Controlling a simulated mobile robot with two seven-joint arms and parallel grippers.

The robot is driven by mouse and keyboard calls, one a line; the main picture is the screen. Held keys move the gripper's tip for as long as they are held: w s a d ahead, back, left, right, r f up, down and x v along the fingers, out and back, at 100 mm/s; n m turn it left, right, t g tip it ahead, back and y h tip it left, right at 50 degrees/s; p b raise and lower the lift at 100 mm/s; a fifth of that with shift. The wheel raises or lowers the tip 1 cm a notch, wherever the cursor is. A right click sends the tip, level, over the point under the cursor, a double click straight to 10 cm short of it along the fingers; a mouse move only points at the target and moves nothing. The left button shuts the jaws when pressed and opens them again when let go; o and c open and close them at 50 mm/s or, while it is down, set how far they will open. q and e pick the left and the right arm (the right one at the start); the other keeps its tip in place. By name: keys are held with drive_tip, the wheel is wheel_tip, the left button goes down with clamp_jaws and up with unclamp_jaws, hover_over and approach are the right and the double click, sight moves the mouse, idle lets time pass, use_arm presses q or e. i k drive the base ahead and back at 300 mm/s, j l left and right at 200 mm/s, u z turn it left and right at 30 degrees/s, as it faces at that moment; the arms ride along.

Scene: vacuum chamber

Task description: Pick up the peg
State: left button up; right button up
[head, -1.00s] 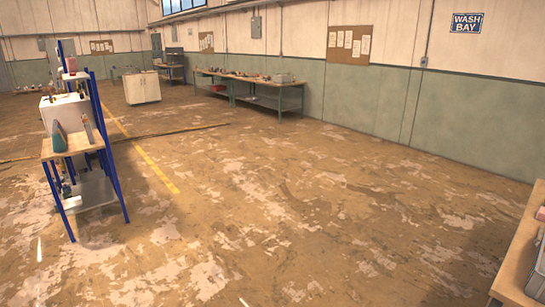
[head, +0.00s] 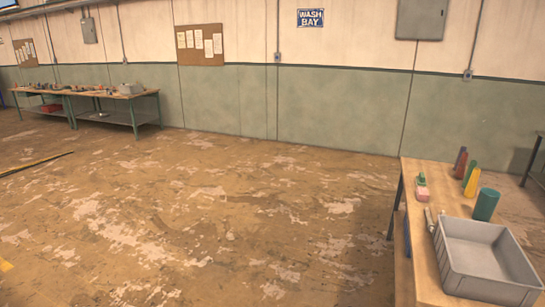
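I do not make out a peg in the head view. The nearest table (head: 425,262), at the right, has a wooden top and carries a grey open bin (head: 485,262). A green cylinder (head: 486,204) and several slim bottles, one of them yellow (head: 472,182), stand behind the bin. A small pink and green item (head: 422,187) stands near the table's left edge. Neither of my grippers is in view.
A long workbench (head: 95,97) with several small items stands against the far wall at the left. The worn floor (head: 220,230) between it and the near table is clear. A wash bay sign (head: 310,18) hangs on the wall.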

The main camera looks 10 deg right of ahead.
sight(431, 226)
drive_tip(key=i+z, duration=0.4)
drive_tip(key=i, duration=0.35)
drive_tip(key=i+j+z, duration=0.1)
drive_tip(key=i+z, duration=0.35)
drive_tip(key=i, duration=0.25)
